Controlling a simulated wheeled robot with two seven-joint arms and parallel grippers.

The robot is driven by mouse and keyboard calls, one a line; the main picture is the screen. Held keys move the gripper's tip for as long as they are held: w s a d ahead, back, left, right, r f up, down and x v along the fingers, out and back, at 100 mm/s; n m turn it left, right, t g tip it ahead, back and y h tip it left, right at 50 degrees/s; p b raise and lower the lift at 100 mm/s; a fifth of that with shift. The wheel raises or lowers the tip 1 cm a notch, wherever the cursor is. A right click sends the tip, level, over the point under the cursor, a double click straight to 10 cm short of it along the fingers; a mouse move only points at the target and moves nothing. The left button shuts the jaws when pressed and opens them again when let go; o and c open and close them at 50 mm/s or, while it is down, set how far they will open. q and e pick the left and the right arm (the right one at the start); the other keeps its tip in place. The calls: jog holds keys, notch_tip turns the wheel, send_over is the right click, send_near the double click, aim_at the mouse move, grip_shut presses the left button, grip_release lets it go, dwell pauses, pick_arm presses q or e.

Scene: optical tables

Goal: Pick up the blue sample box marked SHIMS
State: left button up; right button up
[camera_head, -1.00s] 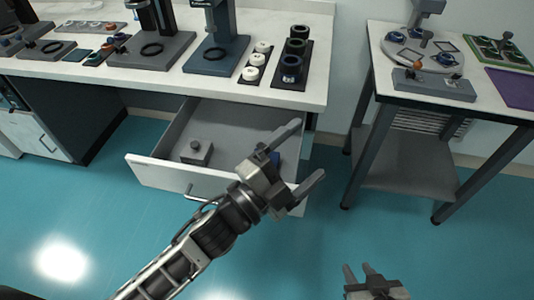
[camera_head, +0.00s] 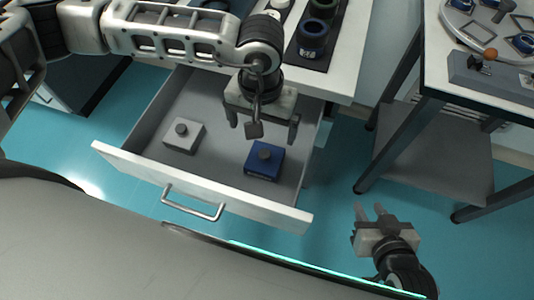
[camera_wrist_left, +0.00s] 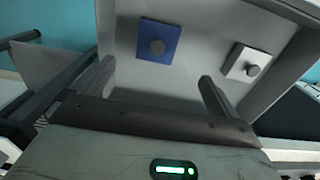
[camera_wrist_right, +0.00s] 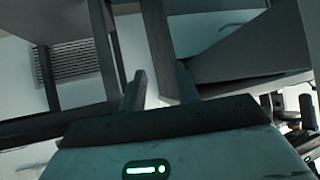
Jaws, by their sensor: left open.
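The blue sample box (camera_head: 254,168) with a dark round knob lies in the open drawer, towards its right side. Its front has a small pale label, too small to read. It also shows in the left wrist view (camera_wrist_left: 150,48). My left gripper (camera_head: 263,127) is open and empty, pointing down above the drawer, just behind the blue box in the head view. In the left wrist view the box is beyond the two spread fingertips (camera_wrist_left: 157,74), not between them. My right gripper (camera_head: 371,210) has its fingers apart and empty, out over the floor right of the drawer.
A grey box (camera_head: 195,141) with a knob lies left in the same drawer (camera_head: 218,175). The drawer's front and side walls stand around both boxes. The bench top overhangs the drawer's back. A side table (camera_head: 492,97) stands at right.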

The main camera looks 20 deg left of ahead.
aim_at(265, 153)
pick_arm(q)
notch_tip(265, 153, down, 8)
jog(key=shift+s+f+p, duration=0.1)
jog(key=shift+s+p, duration=0.05)
jog(key=shift+p, duration=0.15)
jog(key=shift+w+d+f+p, duration=0.15)
jog(key=shift+f+p, duration=0.1)
jog(key=shift+f, duration=1.2)
jog(key=shift+w+f+p, duration=0.1)
jog(key=shift+f+p, duration=0.1)
jog(key=shift+f, duration=1.25)
jog(key=shift+r, duration=0.1)
jog(key=c, duration=1.2)
